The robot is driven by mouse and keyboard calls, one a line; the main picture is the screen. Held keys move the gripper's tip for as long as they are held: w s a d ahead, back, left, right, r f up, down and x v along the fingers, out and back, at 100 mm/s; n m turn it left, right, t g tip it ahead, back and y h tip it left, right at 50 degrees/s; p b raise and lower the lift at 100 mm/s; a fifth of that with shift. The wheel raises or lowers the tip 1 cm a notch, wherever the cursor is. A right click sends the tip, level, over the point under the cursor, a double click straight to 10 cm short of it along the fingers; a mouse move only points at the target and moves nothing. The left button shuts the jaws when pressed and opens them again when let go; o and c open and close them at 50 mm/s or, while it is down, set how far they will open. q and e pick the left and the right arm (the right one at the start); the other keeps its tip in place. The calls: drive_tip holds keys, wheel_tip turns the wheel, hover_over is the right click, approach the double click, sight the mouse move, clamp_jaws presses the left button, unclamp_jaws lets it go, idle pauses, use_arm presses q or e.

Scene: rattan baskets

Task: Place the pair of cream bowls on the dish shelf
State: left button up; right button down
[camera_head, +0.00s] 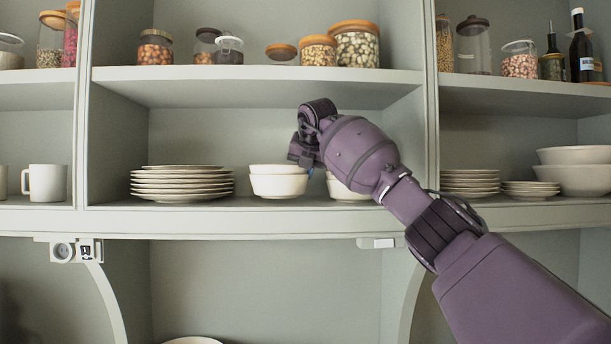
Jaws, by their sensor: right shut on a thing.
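A stacked pair of cream bowls (278,184) stands upright on the middle shelf (250,204), right of a stack of plates. My right gripper (307,168) comes in from the right and points down at the right rim of this pair. It is shut on the bowls at that rim, though its fingertips are small and partly hidden. Another cream bowl (348,190) sits just to the right, mostly hidden behind my right arm. My left gripper is not in view.
A plate stack (182,185) stands left of the bowls. Smaller plate stacks (470,184) and large bowls (586,179) fill the right bay; a mug (46,183) stands in the left one. Jars (356,46) line the shelf above. A white dish (192,341) shows below.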

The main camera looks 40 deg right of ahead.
drive_tip(key=shift+w+d+f, duration=0.15)
drive_tip(key=shift+f, duration=0.3)
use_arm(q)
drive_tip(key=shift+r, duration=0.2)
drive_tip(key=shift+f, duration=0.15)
use_arm(e)
drive_tip(key=shift+f, duration=0.15)
drive_tip(key=c, duration=1.1)
unclamp_jaws()
drive_tip(key=shift+c, duration=0.2)
drive_tip(key=shift+s+r, duration=0.2)
drive_tip(key=shift+r, duration=0.05)
use_arm(q)
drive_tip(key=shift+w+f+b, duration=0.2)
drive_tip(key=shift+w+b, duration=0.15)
drive_tip(key=shift+b, duration=0.35)
use_arm(e)
drive_tip(key=v, duration=0.7)
